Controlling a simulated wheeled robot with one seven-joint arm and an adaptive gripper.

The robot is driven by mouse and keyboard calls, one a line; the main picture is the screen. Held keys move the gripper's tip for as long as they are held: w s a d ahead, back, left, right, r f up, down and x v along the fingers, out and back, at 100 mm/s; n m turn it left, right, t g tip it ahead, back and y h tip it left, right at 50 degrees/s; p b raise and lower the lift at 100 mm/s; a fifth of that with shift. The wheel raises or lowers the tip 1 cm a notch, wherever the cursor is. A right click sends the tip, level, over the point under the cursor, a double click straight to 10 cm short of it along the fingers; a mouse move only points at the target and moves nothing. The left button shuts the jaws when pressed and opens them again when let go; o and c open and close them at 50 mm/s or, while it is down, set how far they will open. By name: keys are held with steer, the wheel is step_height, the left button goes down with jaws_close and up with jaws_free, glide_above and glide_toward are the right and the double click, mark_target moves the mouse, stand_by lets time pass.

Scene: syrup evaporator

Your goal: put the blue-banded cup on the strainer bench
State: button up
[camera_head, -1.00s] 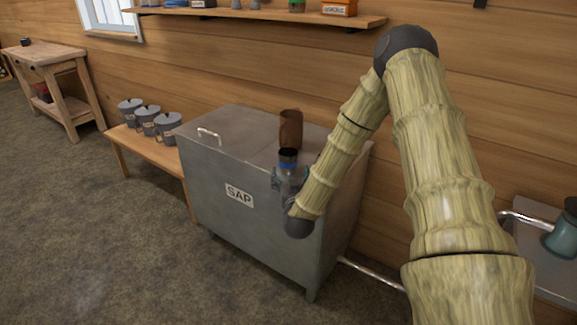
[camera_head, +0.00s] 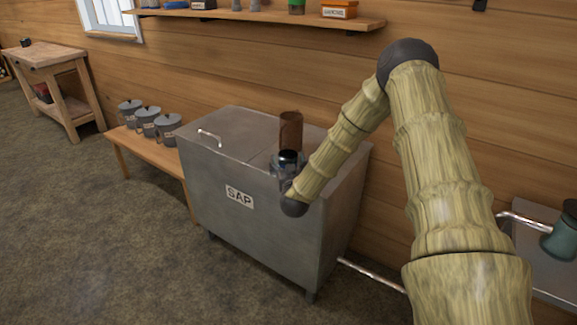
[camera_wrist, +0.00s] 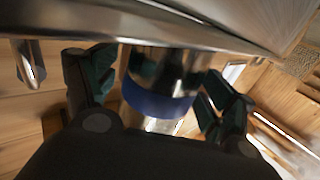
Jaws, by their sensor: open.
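My gripper (camera_head: 286,170) is at the cup, at the tank's near top edge. In the wrist view the shiny cup with its blue band (camera_wrist: 158,103) lies between the two fingers of my gripper (camera_wrist: 152,85). The fingers are open, one on each side of the cup. A wooden workbench (camera_head: 45,57) stands at the far left; I cannot tell whether it is the strainer bench.
The SAP tank (camera_head: 225,170) has a handle on its lid. A low bench (camera_head: 150,147) holds several lidded pails. A wall shelf (camera_head: 260,15) runs above. The floor at left is clear.

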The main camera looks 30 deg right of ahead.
steer(key=c, duration=1.2)
steer(key=shift+r, duration=0.15)
steer(key=shift+c, duration=0.2)
